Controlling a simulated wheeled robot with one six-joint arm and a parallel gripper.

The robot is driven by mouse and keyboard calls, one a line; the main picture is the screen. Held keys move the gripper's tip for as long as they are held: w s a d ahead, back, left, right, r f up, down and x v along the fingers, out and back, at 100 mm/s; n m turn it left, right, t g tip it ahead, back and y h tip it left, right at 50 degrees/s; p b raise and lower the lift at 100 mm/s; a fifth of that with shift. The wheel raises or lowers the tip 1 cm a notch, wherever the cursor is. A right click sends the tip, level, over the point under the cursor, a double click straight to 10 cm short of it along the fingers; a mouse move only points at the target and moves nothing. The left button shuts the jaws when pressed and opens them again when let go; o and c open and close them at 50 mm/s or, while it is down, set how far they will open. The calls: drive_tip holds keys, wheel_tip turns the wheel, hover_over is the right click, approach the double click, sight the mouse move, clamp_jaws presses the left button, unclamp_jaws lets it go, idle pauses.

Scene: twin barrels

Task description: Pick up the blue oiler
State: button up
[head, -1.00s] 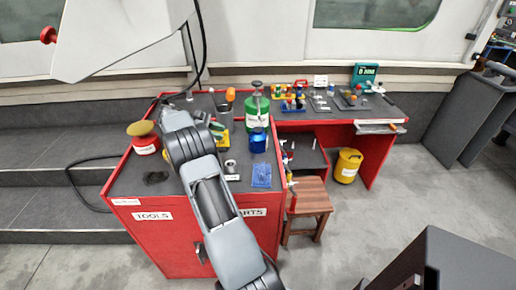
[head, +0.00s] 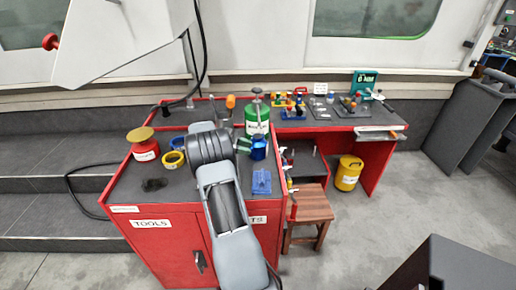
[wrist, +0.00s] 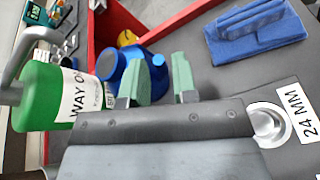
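The blue oiler (head: 259,150) stands on the dark top of the red cabinet, in front of the green way oil can (head: 257,117). In the wrist view the blue oiler (wrist: 122,62) lies just beyond my gripper (wrist: 160,88). The two green fingers are apart. The left finger overlaps the oiler and hides part of it; the right finger is to its right. I cannot tell whether either touches it. In the head view my gripper (head: 243,146) is at the oiler's left side, mostly hidden behind my arm.
A blue pad-like item (head: 262,182) lies in front of the oiler. The green can (wrist: 45,97) is close left in the wrist view. A metal piece by a 24 MM label (wrist: 296,108) is near my gripper.

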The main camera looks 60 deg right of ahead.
sight(259, 148)
drive_tip(key=x, duration=0.4)
drive_tip(key=shift+s+d, duration=0.1)
drive_tip(key=shift+s, duration=0.1)
drive_tip(key=shift+c, duration=0.2)
clamp_jaws()
drive_tip(key=shift+r, duration=0.1)
